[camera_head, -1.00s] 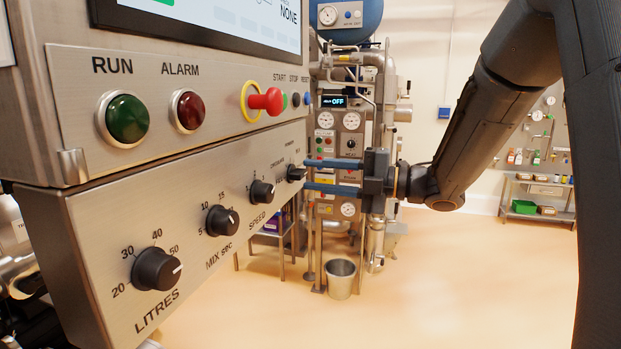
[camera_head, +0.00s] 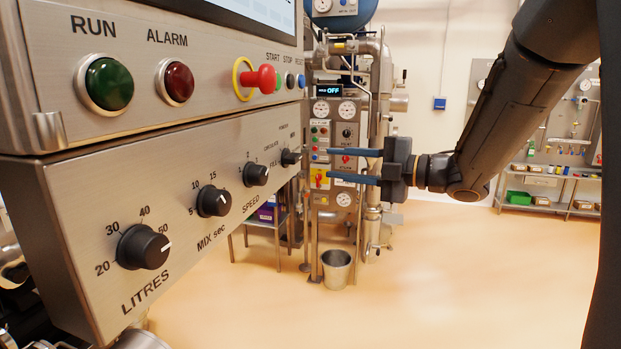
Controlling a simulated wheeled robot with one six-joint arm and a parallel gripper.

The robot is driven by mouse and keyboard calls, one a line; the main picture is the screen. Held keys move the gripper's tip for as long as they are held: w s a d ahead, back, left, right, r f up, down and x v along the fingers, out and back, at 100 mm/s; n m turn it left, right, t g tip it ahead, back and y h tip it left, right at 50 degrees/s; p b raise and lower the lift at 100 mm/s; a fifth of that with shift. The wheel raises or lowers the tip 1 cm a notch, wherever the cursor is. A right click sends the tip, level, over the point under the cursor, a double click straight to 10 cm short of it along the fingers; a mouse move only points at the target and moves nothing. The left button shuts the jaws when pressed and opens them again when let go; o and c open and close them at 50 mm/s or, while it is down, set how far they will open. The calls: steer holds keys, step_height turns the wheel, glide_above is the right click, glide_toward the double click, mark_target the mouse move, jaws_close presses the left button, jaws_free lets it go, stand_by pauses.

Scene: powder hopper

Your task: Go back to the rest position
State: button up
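My gripper (camera_head: 332,164) is in the middle of the view, with its two blue fingers pointing left toward the control panel (camera_head: 85,215). The fingers are apart with nothing between them. Their tips are to the right of the far end of the knob row, clear of the rightmost knob (camera_head: 290,157). My arm (camera_head: 520,100) comes in from the upper right. The panel carries a litres knob (camera_head: 143,247), a mix seconds knob (camera_head: 213,201) and a speed knob (camera_head: 256,174).
Above the knobs are a green run lamp (camera_head: 109,84), a red alarm lamp (camera_head: 179,82) and a red mushroom button (camera_head: 262,77). Behind stand a gauge column (camera_head: 345,110) and a metal bucket (camera_head: 336,269). A shelf table (camera_head: 560,190) stands far right. The floor between is clear.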

steer(key=w+d+f+m+t+h, duration=0.45)
steer(key=f+m+h, duration=0.3)
steer(key=m, duration=0.25)
steer(key=s+d+f+m+g+h, duration=0.3)
steer(key=s+d+f+m+h, duration=0.3)
steer(key=f+m, duration=0.25)
steer(key=s+f+m+g, duration=0.5)
steer(key=s, duration=0.6)
steer(key=s+a+f+m+g+h, duration=0.1)
steer(key=s+f+m+g, duration=0.3)
steer(key=s, duration=0.7)
step_height(320, 180, down, 2)
steer(key=shift+s+a+f+m+g, duration=0.1)
steer(key=shift+s+a+m+g, duration=0.2)
steer(key=shift+s+m+g, duration=0.05)
